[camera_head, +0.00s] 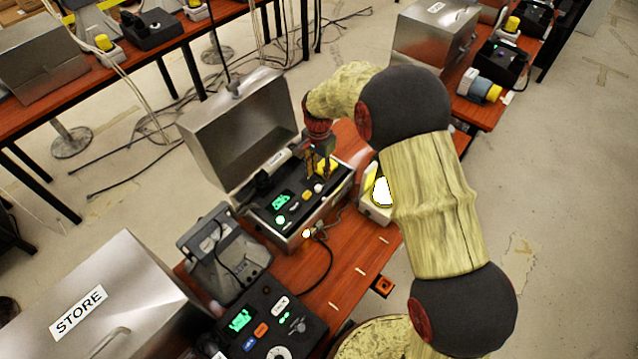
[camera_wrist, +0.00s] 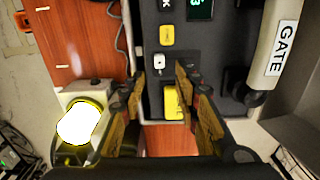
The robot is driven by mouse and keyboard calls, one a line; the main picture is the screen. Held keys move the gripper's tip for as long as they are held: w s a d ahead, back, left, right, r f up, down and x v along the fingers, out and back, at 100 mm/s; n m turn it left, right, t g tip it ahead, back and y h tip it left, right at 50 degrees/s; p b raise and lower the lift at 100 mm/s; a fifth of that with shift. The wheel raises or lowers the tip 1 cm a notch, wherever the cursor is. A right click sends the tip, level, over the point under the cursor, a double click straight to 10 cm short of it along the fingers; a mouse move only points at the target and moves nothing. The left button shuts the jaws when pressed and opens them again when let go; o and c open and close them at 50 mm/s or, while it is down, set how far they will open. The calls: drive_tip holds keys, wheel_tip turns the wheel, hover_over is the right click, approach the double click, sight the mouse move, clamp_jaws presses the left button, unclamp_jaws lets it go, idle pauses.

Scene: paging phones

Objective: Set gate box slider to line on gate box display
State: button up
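The gate box (camera_head: 300,222) is a metal case with its lid open, standing on the red-brown table. Its black panel holds a green lit display (camera_head: 282,201), a yellow button (camera_head: 307,196) and a white knob (camera_head: 319,188). In the wrist view the display (camera_wrist: 200,8) is cut off by the top edge. The white knob (camera_wrist: 159,62) and a yellow block (camera_wrist: 171,100) show there. I cannot tell which part is the slider. My gripper (camera_head: 319,168) points down over the panel's far end. In the wrist view my gripper (camera_wrist: 160,75) is open, its fingers apart around the yellow block's area.
A GATE-labelled handset (camera_wrist: 277,50) lies along the panel's lid side. A lamp unit with a bright white light (camera_head: 383,192) stands right of the box. A grey phone (camera_head: 225,255), a black console (camera_head: 272,320) and a metal STORE box (camera_head: 110,300) are nearer. Cables hang near the box.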

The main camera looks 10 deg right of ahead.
sight(319, 186)
wheel_tip(319, 186, down, 7)
drive_tip(key=shift+r+b, duration=0.15)
drive_tip(key=shift+b, duration=0.55)
drive_tip(key=shift+c, duration=1.3)
clamp_jaws()
